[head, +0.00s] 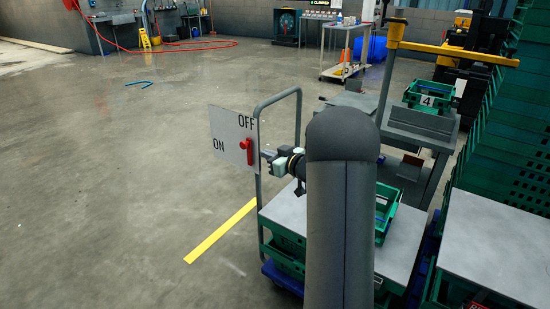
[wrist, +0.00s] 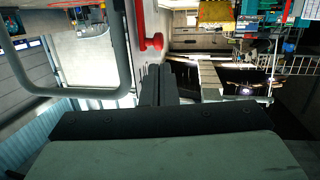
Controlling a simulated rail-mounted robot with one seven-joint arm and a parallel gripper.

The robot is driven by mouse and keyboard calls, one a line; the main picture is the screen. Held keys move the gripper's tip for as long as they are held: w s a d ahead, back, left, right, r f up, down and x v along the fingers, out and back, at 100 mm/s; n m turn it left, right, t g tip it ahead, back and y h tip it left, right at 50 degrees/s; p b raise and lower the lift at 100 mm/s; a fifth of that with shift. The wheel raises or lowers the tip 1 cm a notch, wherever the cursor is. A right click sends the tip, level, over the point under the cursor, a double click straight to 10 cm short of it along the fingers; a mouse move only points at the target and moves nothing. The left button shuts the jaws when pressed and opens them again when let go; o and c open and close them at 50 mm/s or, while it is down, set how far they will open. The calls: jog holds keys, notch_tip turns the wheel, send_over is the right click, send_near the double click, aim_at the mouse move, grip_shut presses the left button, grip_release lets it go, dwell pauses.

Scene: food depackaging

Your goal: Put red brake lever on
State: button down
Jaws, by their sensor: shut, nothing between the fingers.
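The red brake lever (head: 248,152) is mounted on a white panel marked OFF at the top and ON at the left. Its long part hangs roughly downward in the head view, with a short red part toward ON; its exact setting is hard to tell. My gripper (head: 265,155) is just right of the lever, pointing at the panel. In the wrist view the lever (wrist: 140,22) with its round red end (wrist: 152,43) is beyond the shut fingertips (wrist: 158,68). The fingers hold nothing. A small gap seems to separate them from the lever, but contact is hard to judge.
A grey tubular cart frame (head: 297,120) stands beside the panel, close to my gripper. The cart's grey top (head: 290,212) and green crates (head: 385,218) are below and right. The concrete floor (head: 120,180) to the left is open, with a yellow line.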

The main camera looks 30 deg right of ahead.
aim_at(246, 146)
jog(key=x, duration=0.8)
jog(key=shift+w, duration=0.2)
jog(key=shift+r, duration=0.1)
